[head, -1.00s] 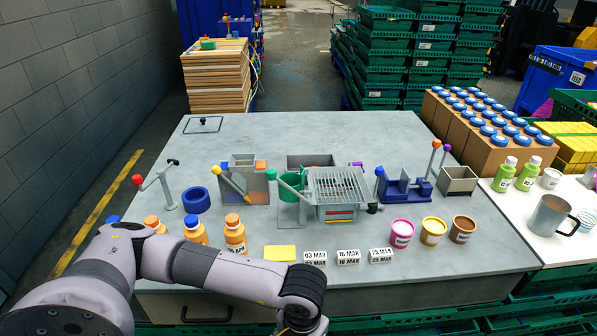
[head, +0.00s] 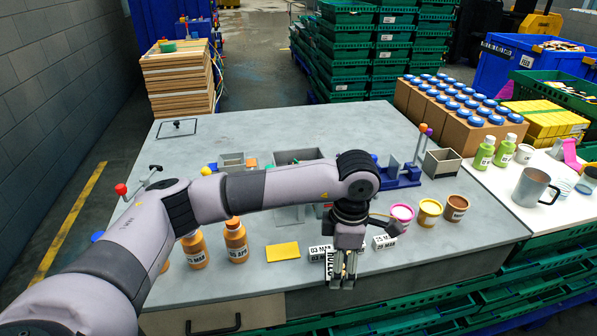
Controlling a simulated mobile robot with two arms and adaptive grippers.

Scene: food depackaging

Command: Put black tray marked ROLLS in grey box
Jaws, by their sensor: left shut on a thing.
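My left gripper (head: 343,280) hangs from my arm, pointing down at the table's front edge, and is shut on a dark thing. A white label reading ROLLS, turned on its side, shows at the fingers, so this looks like the black tray (head: 330,265); most of it is hidden by the gripper. A small open grey box (head: 442,164) stands at the right rear of the table, apart from the gripper. Another grey open box (head: 297,156) shows behind my arm, mostly hidden. I cannot tell which is the task's grey box. My right gripper is not in view.
Orange bottles (head: 236,240) and a yellow block (head: 283,251) are to the left. A blue fixture (head: 402,176) with upright levers stands before the right grey box.

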